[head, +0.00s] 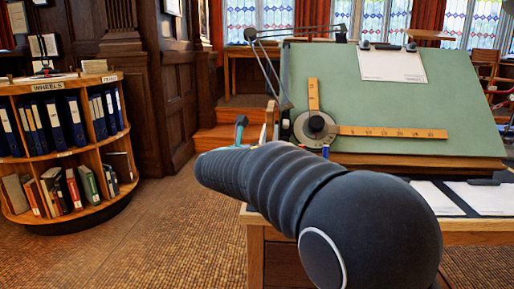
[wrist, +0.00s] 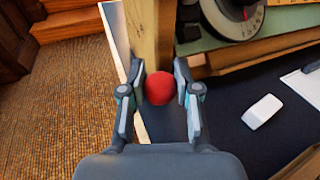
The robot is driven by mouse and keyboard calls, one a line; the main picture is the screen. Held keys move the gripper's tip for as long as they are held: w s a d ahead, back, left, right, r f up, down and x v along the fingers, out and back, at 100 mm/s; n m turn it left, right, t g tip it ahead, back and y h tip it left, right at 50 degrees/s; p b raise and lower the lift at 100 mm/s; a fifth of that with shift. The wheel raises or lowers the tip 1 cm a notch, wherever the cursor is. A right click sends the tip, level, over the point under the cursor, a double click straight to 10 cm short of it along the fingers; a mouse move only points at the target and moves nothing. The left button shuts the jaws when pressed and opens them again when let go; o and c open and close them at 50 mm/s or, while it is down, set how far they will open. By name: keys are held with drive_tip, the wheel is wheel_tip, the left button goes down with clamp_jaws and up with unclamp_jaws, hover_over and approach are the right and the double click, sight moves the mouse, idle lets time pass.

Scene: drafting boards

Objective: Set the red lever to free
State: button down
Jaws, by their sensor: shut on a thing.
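The red lever's round knob (wrist: 161,88) shows in the wrist view, in front of an upright wooden post. My gripper (wrist: 160,76) is shut on this knob, with one finger on its left and one on its right. The lever's shaft is not clear in this view, and no "free" mark can be read. In the head view my dark arm hides the knob and most of the gripper. The green drafting board (head: 420,95) stands tilted just beyond my arm.
A wooden ruler arm with a round dial (head: 316,124) lies on the board, and a white paper (head: 392,65) is at its top. A white block (wrist: 262,110) lies on the dark surface at right. A bookcase (head: 62,88) stands left; the floor between is clear.

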drive_tip(key=shift+w+r+p, duration=0.4)
drive_tip(key=shift+w+r, duration=0.1)
drive_tip(key=shift+r, duration=0.05)
drive_tip(key=shift+w, duration=0.1)
drive_tip(key=c, duration=0.8)
unclamp_jaws()
drive_tip(key=shift+f, duration=0.1)
drive_tip(key=v, duration=1.2)
